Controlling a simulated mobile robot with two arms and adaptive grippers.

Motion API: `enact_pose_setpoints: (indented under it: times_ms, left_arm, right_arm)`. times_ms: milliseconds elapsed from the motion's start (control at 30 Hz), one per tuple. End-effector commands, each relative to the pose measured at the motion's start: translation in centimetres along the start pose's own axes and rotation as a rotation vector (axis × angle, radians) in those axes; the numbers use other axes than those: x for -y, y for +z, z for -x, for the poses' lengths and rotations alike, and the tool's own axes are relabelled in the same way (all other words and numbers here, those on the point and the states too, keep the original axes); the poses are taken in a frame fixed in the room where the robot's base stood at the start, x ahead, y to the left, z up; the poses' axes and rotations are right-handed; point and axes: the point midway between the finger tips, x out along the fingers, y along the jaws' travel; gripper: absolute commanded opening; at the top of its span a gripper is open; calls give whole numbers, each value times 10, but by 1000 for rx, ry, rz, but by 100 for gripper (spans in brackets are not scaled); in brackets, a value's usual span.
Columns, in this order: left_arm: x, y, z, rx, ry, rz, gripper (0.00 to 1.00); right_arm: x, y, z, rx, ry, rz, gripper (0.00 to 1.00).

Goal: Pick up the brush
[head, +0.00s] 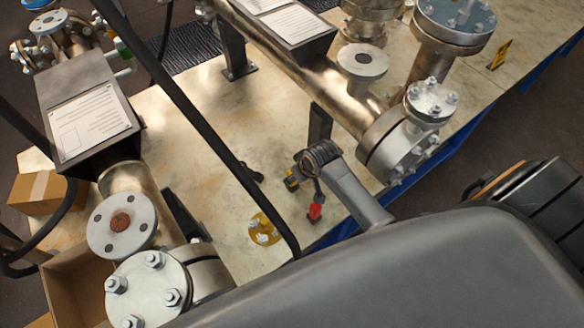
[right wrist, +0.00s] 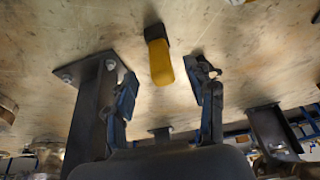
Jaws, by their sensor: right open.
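A short thing with a yellow body and a black end, which looks like the brush (right wrist: 160,62), lies on the worktop in the right wrist view. My right gripper (right wrist: 165,76) is open, with one blue-padded finger to each side of the yellow body; neither finger visibly touches it. In the head view a small yellow-and-black thing, likely the same brush (head: 292,183), shows left of my grey right arm link. The arm hides much of that area, and the right fingers are not clear there. My left gripper is not in view.
Flanged vessels stand at left (head: 122,222) and upper right (head: 330,80). A dark support post (right wrist: 88,115) stands close left of my right gripper. A yellow disc with bolts (head: 264,229) and a red-tipped item (head: 316,212) lie nearby. The worktop (head: 190,120) between vessels is largely bare.

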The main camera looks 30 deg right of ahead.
Motion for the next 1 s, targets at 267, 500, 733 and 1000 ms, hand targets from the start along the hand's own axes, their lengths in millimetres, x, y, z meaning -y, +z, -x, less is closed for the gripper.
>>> enact_pose_setpoints:
  times_ms: [267, 500, 733, 1000]
  left_arm:
    - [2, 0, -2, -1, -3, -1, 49]
    - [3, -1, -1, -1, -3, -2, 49]
    - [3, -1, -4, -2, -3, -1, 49]
    - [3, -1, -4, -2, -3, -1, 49]
  right_arm:
    - [0, -1, -20, 0, 1, 1, 55]
    - [0, -3, -47, 0, -1, 0, 55]
    - [-1, -3, -68, -1, 1, 1, 55]
    - [0, -2, -70, -1, 1, 1, 55]
